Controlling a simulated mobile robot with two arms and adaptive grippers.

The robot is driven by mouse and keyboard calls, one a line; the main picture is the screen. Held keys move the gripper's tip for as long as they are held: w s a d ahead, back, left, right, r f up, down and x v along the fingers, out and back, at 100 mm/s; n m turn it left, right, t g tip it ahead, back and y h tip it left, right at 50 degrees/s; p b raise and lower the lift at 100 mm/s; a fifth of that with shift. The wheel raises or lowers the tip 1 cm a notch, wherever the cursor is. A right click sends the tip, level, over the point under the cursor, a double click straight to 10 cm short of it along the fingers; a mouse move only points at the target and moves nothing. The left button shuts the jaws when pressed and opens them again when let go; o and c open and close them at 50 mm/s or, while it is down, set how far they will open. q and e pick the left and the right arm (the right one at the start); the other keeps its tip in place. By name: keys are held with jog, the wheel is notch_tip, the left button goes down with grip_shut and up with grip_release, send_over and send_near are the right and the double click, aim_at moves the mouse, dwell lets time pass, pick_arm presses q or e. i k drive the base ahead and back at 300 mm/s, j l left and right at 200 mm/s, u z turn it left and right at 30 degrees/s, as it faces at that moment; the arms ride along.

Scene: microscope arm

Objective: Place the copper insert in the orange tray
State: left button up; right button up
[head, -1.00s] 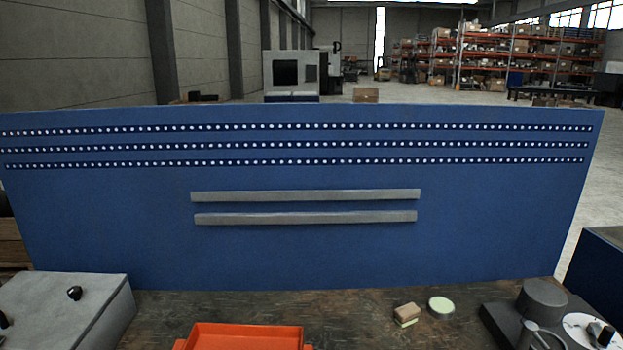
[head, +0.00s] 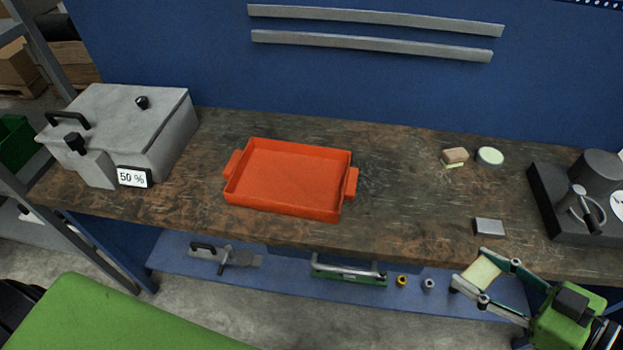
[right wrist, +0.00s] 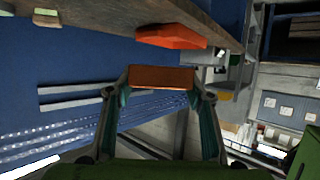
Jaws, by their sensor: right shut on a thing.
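The copper insert (right wrist: 160,77) is a flat block held across the fingertips of my right gripper (right wrist: 162,84) in the right wrist view. In the head view the insert (head: 481,271) looks pale, and the right gripper (head: 485,269) is shut on it in front of the bench's right front edge. The orange tray (head: 288,208) lies on the bench left of the gripper, apart from it, and looks empty. The tray's edge also shows in the right wrist view (right wrist: 172,38). My left gripper is in neither view.
A grey lidded box (head: 130,110) stands on the bench's left. The bench (head: 400,215) is clear between tray and silver block.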

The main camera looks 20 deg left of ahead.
aim_at(300, 191)
jog(key=j+z, duration=0.45)
jog(key=j, duration=0.3)
jog(key=j+z, duration=0.45)
jog(key=j, duration=0.3)
jog(key=k+j, duration=0.1)
jog(key=j, duration=0.8)
jog(key=k+j, duration=0.15)
jog(key=j, duration=0.75)
jog(key=k+z, duration=0.05)
